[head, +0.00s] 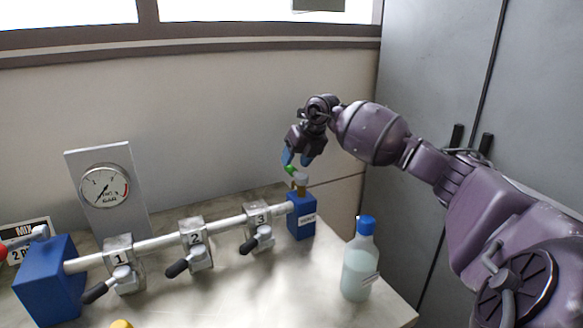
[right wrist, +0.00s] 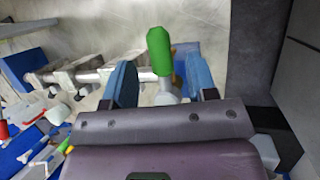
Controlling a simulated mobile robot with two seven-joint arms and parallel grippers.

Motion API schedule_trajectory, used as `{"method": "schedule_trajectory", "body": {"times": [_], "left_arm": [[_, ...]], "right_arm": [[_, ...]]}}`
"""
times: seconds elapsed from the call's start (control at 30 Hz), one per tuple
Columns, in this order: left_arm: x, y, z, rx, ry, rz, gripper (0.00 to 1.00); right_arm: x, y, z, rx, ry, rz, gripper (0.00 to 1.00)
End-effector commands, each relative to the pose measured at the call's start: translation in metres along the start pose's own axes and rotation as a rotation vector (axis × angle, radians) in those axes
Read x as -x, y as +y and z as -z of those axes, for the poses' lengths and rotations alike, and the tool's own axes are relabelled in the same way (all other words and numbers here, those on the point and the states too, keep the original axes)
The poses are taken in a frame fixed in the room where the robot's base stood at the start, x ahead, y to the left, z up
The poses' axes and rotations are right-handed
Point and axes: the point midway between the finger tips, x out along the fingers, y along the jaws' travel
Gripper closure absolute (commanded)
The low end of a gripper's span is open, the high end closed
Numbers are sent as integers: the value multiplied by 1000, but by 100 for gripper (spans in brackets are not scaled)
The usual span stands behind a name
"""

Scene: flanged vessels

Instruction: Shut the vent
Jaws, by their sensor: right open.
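The vent is a small valve with a brass stem and a green lever (head: 291,170), on top of the blue end block (head: 301,218) at the right end of the pipe. In the right wrist view the green lever (right wrist: 159,52) points up between the fingers. My right gripper (head: 297,158) is open, just above and around the lever, its blue fingertips on either side. In the right wrist view its fingers (right wrist: 163,85) stand apart from the lever, with gaps both sides. Part of the valve is hidden below the gripper. My left gripper is not in view.
A pipe (head: 155,242) carries valves numbered 1 (head: 122,262), 2 (head: 193,242) and 3 (head: 259,227) with black handles. A pressure gauge (head: 103,186) stands behind. A blue-capped bottle (head: 358,265) stands right of the end block. A grey cabinet (head: 424,75) is at right.

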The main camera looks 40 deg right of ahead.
Motion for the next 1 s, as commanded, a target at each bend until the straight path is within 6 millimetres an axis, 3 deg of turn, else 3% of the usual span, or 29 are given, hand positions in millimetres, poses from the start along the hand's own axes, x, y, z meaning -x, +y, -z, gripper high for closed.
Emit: {"method": "schedule_trajectory", "body": {"times": [0.2,0.6,0.93,1.0], "left_arm": [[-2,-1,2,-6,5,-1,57],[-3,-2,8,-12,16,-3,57],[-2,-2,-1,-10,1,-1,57],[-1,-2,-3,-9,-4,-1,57]], "right_arm": [[-23,0,0,0,0,-1,48],[-28,0,0,1,-1,-1,48],[-28,0,0,1,-1,-1,98],[-28,0,0,1,-1,-1,100]]}}
